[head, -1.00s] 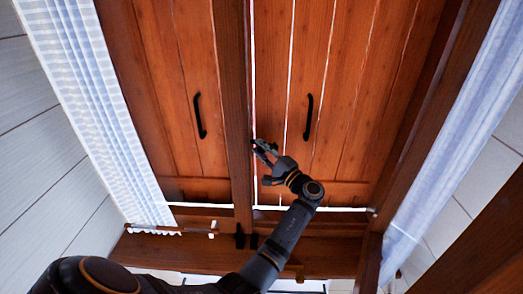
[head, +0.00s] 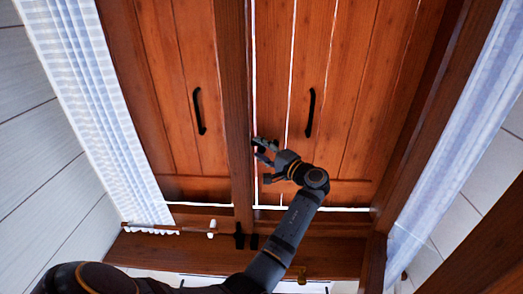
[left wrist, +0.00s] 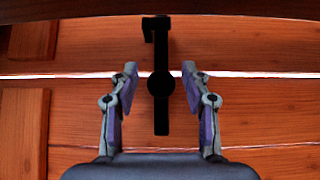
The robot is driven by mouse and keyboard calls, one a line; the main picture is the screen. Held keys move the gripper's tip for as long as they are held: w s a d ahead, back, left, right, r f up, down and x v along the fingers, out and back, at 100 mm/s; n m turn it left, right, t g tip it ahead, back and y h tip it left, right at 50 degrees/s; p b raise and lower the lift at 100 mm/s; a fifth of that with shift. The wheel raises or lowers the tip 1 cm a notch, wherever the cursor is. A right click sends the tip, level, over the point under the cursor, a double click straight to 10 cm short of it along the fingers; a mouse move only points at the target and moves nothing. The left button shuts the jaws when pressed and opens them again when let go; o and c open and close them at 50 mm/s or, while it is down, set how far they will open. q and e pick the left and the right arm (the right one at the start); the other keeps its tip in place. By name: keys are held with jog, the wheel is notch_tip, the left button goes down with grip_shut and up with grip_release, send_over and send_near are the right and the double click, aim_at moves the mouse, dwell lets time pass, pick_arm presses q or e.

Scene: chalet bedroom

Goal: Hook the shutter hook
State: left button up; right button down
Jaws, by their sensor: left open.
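The left shutter (head: 150,100) and right shutter (head: 345,95) are orange-brown planked panels, each with a black bar handle. They look closed, with a bright gap near the dark middle post (head: 234,110). The shutter hook (left wrist: 161,115) is a black bar with a round pivot and a bent top end, standing lengthwise in the left wrist view. My left gripper (head: 265,162) is open by the right shutter's edge near the post. In the left wrist view its fingers stand either side of the hook, apart from it. I cannot make out the hook clearly in the head view.
Black handles (head: 199,111) and (head: 310,113) stand out from the shutters. Pale curtains hang at the left (head: 90,110) and right (head: 440,150). A wooden sill (head: 190,250) runs below. A dark wooden beam (head: 470,250) fills the lower right corner.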

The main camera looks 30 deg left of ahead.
pick_arm(q)
notch_tip(320, 180, up, 10)
jog(key=shift+f, duration=0.2)
jog(key=shift+s+r, duration=0.1)
jog(key=shift+r, duration=0.2)
jog(key=shift+f, duration=0.1)
